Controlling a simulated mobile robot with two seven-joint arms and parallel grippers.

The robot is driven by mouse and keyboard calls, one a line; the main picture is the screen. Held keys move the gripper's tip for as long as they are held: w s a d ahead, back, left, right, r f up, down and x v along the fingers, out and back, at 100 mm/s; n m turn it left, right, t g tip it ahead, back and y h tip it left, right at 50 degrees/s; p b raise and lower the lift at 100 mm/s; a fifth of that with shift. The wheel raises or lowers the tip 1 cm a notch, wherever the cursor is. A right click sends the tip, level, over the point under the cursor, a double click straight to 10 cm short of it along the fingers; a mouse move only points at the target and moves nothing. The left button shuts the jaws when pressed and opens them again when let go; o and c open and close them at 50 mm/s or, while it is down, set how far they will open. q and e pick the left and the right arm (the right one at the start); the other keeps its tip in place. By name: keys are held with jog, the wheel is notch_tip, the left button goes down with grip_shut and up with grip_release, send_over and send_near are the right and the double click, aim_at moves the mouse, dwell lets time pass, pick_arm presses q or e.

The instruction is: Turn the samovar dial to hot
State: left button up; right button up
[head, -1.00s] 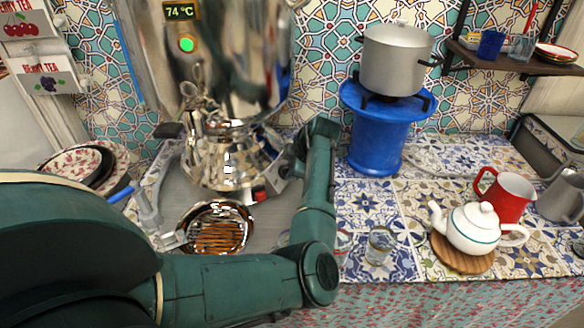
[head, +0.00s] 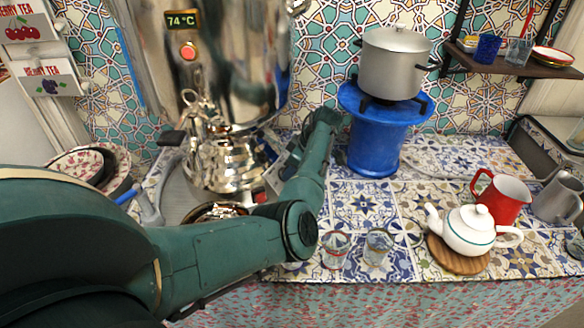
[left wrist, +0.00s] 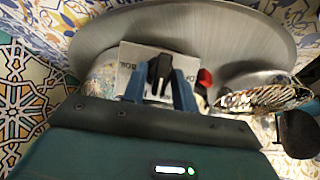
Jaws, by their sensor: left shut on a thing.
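The big silver samovar (head: 228,60) stands at the back left in the head view. Its display (head: 181,20) reads 74 °C, and the round light (head: 188,50) under it is red. In the left wrist view the black dial (left wrist: 159,70) sits on a pale label plate (left wrist: 130,57) low on the samovar; the lettering is too small to read surely. My left gripper (left wrist: 160,84) is shut on the dial, a blue finger on each side. In the head view my forearm hides the dial and most of that gripper. My right gripper is not in view.
A metal teapot (head: 222,160) is in front of the samovar. A blue stand (head: 378,135) with a pot (head: 393,62) is right of my forearm.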

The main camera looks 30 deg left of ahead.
pick_arm(q)
jog(key=shift+w+a+f+m+g+b, duration=0.15)
jog(key=shift+m+g+b, duration=0.3)
jog(key=shift+m, duration=0.35)
jog(key=shift+f+m+g+b, duration=0.1)
jog(key=shift+m+g+b, duration=0.35)
jog(key=shift+m+b, duration=0.45)
jog(key=shift+m+g+b, duration=0.4)
jog(key=shift+m+b, duration=0.1)
jog(key=shift+b, duration=0.3)
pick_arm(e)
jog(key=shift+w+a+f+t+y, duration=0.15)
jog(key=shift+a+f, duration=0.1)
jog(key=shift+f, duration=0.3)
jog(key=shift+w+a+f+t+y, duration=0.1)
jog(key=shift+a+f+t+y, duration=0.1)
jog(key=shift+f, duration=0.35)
pick_arm(q)
jog(key=shift+m+b, duration=0.3)
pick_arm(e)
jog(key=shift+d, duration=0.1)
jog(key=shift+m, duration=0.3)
pick_arm(q)
jog(key=o, duration=0.6)
jog(key=shift+w, duration=0.1)
jog(key=shift+r, duration=0.3)
